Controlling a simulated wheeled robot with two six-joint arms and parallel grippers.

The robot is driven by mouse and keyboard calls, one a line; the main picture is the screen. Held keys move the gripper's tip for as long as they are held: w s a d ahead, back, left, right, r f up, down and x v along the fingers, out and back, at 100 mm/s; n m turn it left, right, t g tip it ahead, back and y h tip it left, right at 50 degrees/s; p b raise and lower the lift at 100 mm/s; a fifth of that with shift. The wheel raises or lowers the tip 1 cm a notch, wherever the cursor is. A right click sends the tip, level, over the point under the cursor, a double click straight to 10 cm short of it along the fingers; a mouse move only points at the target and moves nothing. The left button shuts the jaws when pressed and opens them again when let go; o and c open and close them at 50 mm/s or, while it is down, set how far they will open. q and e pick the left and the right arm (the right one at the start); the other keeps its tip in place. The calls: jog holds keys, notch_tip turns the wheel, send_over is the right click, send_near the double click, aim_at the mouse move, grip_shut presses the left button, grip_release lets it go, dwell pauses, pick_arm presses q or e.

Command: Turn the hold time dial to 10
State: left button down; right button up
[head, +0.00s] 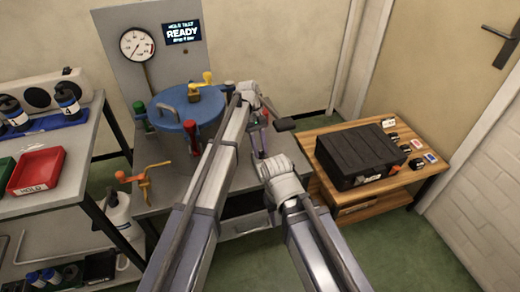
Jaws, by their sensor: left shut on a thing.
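No hold time dial can be made out; my arms cover part of the bench (160,202). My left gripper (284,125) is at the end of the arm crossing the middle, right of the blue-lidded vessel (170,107). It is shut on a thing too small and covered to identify. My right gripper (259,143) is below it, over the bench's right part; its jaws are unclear.
Red (191,135), green (140,109) and yellow (207,77) parts stand around the vessel's rim. An orange clamp-like piece (144,181) is at the bench's left. A black case (362,153) sits on a wooden table at right. A shelf with a red tray (36,170) stands left.

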dwell(0.3)
pick_arm(q)
jog(key=c, duration=0.6)
grip_release()
jog(key=shift+r, duration=0.1)
jog(key=p+v, duration=0.7)
jog(key=shift+w+r, duration=0.1)
jog(key=shift+r, duration=0.2)
